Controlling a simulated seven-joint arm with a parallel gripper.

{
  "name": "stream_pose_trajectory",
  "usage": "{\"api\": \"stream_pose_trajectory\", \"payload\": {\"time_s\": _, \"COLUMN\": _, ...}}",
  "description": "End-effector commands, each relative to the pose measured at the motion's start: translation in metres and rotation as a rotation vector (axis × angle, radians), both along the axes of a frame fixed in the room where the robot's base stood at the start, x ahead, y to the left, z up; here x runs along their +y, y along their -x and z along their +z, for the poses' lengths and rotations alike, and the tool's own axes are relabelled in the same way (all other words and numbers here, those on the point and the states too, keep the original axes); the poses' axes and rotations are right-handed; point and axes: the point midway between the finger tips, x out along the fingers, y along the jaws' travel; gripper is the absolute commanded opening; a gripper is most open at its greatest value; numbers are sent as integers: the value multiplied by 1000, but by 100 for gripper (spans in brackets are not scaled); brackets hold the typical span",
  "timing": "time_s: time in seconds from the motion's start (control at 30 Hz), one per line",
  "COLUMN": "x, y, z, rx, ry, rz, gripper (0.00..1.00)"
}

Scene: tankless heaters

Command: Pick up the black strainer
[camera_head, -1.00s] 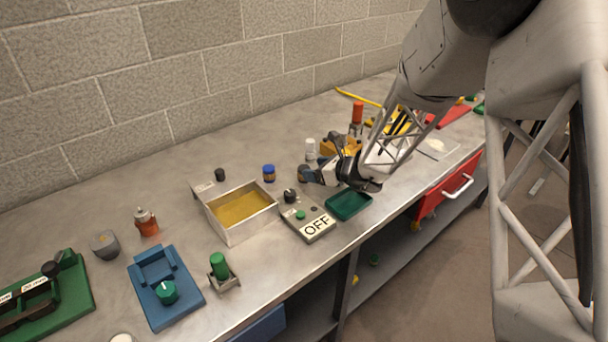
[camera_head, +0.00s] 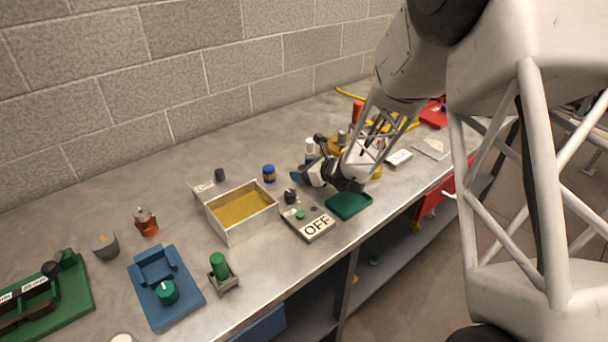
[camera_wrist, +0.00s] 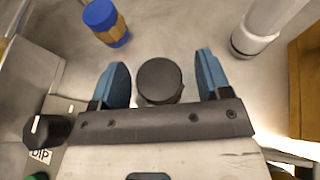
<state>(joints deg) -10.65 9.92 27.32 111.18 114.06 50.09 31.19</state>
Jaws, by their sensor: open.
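A dark, round-topped piece that appears to be the black strainer (camera_wrist: 159,80) sits between my two blue fingers in the wrist view. Gaps show on both sides of it, so the fingers are apart from it. My gripper (camera_wrist: 162,76) is open around it. The lower part of the piece is hidden behind the gripper's dark front bar. In the head view my gripper (camera_head: 299,178) is low over the bench, just behind the OFF box, and the strainer is not clear there.
A blue-capped jar (camera_head: 269,173) stands to the left. A white bottle (camera_head: 310,149) stands behind the gripper. The OFF box (camera_head: 309,225), with a black knob (camera_head: 290,196), and a green tray (camera_head: 349,205) are in front. A box with a yellow inside (camera_head: 231,232) is left.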

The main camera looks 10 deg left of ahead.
Motion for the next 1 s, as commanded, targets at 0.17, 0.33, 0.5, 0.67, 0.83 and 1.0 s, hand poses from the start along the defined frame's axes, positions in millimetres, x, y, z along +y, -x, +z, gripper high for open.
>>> {"api": "stream_pose_trajectory", "payload": {"time_s": 0.17, "x": 0, "y": 0, "z": 0, "rx": 0, "ry": 0, "rz": 0, "gripper": 71}}
{"api": "stream_pose_trajectory", "payload": {"time_s": 0.33, "x": 0, "y": 0, "z": 0, "rx": 0, "ry": 0, "rz": 0, "gripper": 71}}
{"api": "stream_pose_trajectory", "payload": {"time_s": 0.5, "x": 0, "y": 0, "z": 0, "rx": 0, "ry": 0, "rz": 0, "gripper": 63}}
{"api": "stream_pose_trajectory", "payload": {"time_s": 0.67, "x": 0, "y": 0, "z": 0, "rx": 0, "ry": 0, "rz": 0, "gripper": 39}}
{"api": "stream_pose_trajectory", "payload": {"time_s": 0.83, "x": 0, "y": 0, "z": 0, "rx": -1, "ry": 0, "rz": 0, "gripper": 16}}
{"api": "stream_pose_trajectory", "payload": {"time_s": 1.0, "x": 0, "y": 0, "z": 0, "rx": -1, "ry": 0, "rz": 0, "gripper": 16}}
